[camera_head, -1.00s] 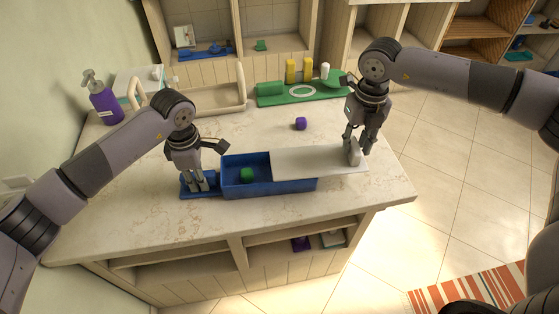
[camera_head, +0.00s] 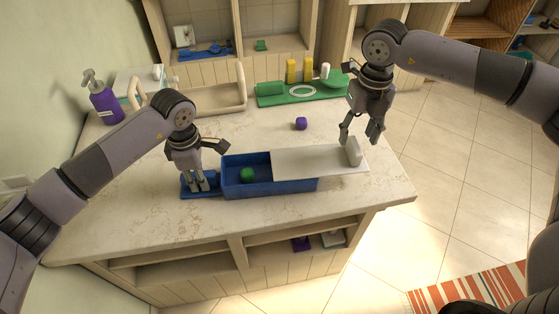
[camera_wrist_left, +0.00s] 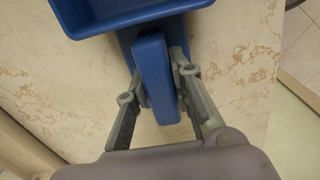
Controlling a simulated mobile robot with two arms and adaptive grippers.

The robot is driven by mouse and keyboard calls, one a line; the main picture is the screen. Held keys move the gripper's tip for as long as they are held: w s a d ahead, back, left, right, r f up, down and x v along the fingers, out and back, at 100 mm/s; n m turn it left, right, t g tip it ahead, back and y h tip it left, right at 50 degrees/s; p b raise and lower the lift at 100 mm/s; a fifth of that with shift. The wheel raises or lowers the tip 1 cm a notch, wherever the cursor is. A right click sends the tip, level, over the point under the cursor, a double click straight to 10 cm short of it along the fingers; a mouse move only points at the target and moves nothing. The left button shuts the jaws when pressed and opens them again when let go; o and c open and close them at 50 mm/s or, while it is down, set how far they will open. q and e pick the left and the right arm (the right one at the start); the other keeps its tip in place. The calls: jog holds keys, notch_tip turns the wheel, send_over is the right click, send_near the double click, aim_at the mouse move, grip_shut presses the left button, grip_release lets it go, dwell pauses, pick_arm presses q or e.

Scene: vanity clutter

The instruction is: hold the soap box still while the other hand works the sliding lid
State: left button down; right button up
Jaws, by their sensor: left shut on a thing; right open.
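My left gripper (camera_head: 200,187) is shut on the blue handle at the box's left end; the left wrist view shows the handle (camera_wrist_left: 156,75) between the fingers. My right gripper (camera_head: 361,140) is open, just above and behind the lid's grip, apparently apart from it.
A green tray (camera_head: 268,100) with yellow and white items, a beige tray (camera_head: 213,108) and a purple pump bottle (camera_head: 105,103) stand further back. The counter's front left is clear.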

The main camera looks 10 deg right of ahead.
jog(key=shift+r, duration=1.85)
pick_arm(q)
jog(key=c, duration=1.3)
grip_release()
jog(key=shift+o, duration=0.5)
jog(key=o, duration=0.7)
jog(key=shift+r+p, duration=1.3)
jog(key=shift+r, duration=1.7)
pick_arm(e)
jog(key=shift+r, duration=1.25)
